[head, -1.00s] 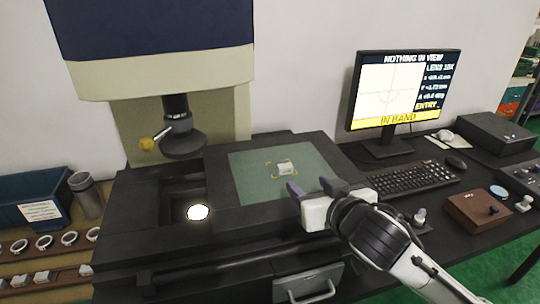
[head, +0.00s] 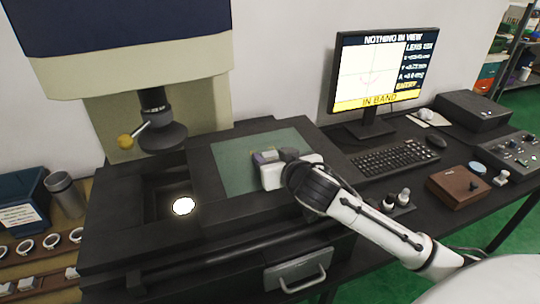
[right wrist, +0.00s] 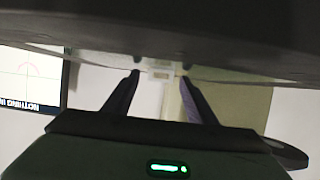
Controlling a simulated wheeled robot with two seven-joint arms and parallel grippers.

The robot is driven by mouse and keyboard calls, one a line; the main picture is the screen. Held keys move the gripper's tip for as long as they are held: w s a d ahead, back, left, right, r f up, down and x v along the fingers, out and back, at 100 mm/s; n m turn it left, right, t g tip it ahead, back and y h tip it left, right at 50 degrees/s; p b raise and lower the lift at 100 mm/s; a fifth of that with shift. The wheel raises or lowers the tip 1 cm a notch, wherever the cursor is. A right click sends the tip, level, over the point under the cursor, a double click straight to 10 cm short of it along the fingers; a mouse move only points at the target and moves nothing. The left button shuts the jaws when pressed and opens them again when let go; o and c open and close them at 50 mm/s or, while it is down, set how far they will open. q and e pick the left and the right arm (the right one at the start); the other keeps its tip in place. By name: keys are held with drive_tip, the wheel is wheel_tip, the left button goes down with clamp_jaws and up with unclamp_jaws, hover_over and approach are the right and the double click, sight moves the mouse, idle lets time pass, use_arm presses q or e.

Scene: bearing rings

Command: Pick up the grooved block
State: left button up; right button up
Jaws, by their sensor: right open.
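The grooved block (head: 270,154) is a small pale block on the green mat of the dark stage. In the head view it is mostly hidden by my right gripper (head: 274,156), whose fingers reach over the mat on either side of it. In the right wrist view my right gripper (right wrist: 160,78) is open, its two dark purple fingers well apart. A small pale shape, likely the block (right wrist: 160,72), shows between the fingertips. I cannot tell if a finger touches it. My left gripper is out of view.
The measuring machine's lens (head: 163,135) hangs left of the stage, above a bright round light (head: 184,206). A monitor (head: 381,70) and keyboard (head: 398,158) stand to the right. Racks of rings (head: 52,241) and a blue bin (head: 22,200) are at the far left. The green mat (head: 234,175) has free room.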

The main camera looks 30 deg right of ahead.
drive_tip(key=shift+w, duration=0.1)
drive_tip(key=c, duration=1.2)
